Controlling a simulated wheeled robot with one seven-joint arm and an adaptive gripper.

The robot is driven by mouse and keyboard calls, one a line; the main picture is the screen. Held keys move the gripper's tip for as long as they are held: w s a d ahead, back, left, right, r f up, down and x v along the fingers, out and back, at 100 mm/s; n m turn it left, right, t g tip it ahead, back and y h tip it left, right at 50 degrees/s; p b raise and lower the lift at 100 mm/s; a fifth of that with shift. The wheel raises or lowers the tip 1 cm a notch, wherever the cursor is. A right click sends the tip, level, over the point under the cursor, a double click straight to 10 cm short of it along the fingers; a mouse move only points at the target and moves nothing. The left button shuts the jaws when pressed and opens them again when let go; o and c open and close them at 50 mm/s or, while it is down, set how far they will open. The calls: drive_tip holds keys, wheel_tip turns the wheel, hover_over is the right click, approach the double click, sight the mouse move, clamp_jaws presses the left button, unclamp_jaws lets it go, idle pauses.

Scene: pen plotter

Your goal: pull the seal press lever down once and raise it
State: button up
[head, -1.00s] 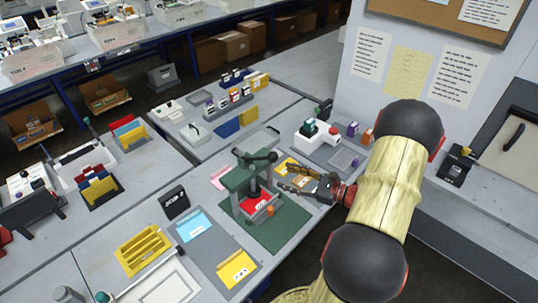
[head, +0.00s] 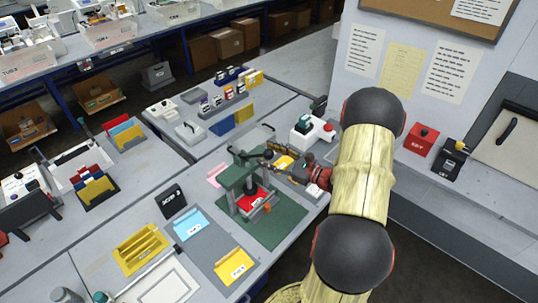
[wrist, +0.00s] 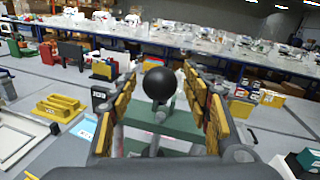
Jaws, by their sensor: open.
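The green seal press (head: 238,181) stands on a dark green mat (head: 282,226) on the table. Its dark lever (head: 246,156) is at the top of the frame. A red piece (head: 249,197) shows low inside the press. My gripper (head: 272,163) is beside the press top, on its right. In the wrist view, a black ball knob (wrist: 159,85) lies between the two open, yellow-padded fingers of my gripper (wrist: 162,92). The fingers show gaps on both sides of the knob. The green press top (wrist: 172,122) shows behind and below it.
Blue (head: 190,224) and yellow (head: 234,266) cards lie left of the mat. A black block (head: 173,199) and a yellow rack (head: 139,249) stand farther left. A red box (head: 421,140) is at right.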

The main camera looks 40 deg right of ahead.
drive_tip(key=c, duration=1.2)
clamp_jaws()
